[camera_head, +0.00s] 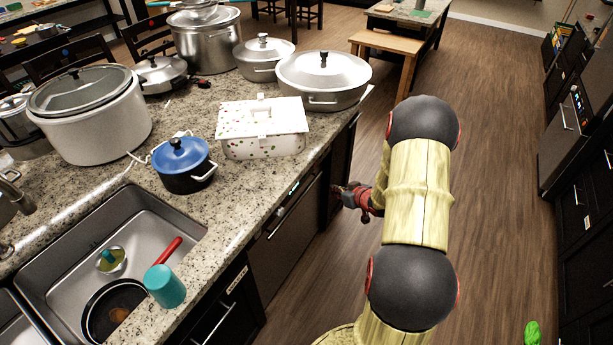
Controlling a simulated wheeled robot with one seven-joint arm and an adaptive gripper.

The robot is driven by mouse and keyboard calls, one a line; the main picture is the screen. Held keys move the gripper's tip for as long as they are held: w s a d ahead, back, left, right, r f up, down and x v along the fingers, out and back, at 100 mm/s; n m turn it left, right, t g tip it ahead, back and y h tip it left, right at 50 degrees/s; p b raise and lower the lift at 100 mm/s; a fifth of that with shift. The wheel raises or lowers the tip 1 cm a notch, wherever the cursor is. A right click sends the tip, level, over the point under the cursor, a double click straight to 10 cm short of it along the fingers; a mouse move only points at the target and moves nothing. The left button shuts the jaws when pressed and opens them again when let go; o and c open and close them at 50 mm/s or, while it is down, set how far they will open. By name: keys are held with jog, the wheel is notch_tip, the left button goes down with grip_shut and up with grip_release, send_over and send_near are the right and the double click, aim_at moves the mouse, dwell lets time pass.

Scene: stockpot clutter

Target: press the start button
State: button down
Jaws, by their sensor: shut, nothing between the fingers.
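A dark built-in appliance (283,243), perhaps a dishwasher, sits under the counter at the picture's middle. A control strip with a small light patch (294,187) runs along its top edge. No single start button can be made out on it. My gripper (338,190) is shut and empty. It shows small and dark, right of the strip and close to the cabinet front in the picture; whether it touches anything cannot be told. My arm hides part of the floor and the far end of the wrist.
The granite counter (228,195) carries several pots, a white lidded box (262,145) near its edge and a blue-lidded pot (183,165). An oven (567,118) stands far right.

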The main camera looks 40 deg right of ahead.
aim_at(306, 175)
jog(key=w+a+b, duration=0.2)
jog(key=w+a, duration=0.1)
jog(key=w, duration=0.5)
jog(key=shift+a, duration=0.15)
jog(key=shift+w, duration=0.1)
dwell(1.4)
jog(key=shift+w+a, duration=0.15)
jog(key=shift+w, duration=0.2)
jog(key=shift+w+a, duration=0.15)
jog(key=shift+w, duration=0.15)
dwell(0.6)
dwell(0.4)
jog(key=shift+s+d+p, duration=0.3)
jog(key=shift+s+p, duration=0.15)
jog(key=shift+s, duration=0.25)
jog(key=shift+s, duration=0.15)
